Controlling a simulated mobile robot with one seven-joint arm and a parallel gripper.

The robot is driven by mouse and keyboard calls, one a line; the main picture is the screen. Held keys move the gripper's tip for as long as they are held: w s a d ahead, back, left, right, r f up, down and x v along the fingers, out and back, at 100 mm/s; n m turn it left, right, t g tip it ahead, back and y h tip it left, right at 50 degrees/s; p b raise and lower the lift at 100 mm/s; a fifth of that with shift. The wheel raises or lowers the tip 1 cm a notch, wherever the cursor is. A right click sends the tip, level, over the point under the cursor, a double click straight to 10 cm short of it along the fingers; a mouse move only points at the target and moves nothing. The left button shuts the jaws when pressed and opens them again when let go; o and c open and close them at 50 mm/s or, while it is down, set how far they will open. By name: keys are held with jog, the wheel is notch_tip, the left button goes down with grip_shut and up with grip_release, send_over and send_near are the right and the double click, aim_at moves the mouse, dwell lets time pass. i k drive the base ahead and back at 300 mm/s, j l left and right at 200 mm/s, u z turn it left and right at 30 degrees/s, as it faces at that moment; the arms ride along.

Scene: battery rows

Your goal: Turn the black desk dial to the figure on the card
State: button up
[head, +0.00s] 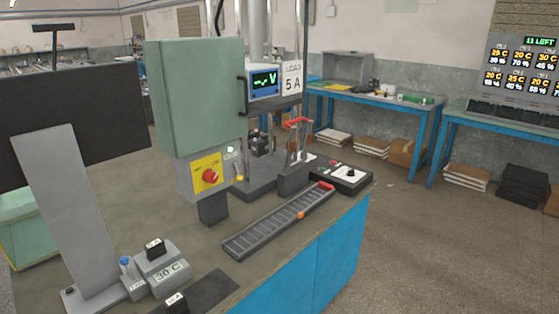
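The black desk dial (350,173) is a small black knob on a white face. It sits on a low black box (339,186) near the far right corner of the workbench. The knob's setting and the figures around it are too small to read. The white card (292,79) hangs beside the meter and reads "LOAD 5 A". My gripper is not in view.
A grey slotted tray (279,223) lies in front of the dial box. A green cabinet (193,95) with a yellow panel and red knob (210,175) stands to the left. A blue meter (264,82) shows "-.- V". A dark monitor (75,112) and a "30 C" block (168,273) are at left.

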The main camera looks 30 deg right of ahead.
aim_at(351, 172)
jog(key=z, duration=1.25)
jog(key=i+l, duration=0.1)
jog(key=i, duration=0.55)
jog(key=i+l+u, duration=0.1)
jog(key=i, duration=0.55)
jog(key=i+l, duration=0.2)
jog(key=i, duration=0.45)
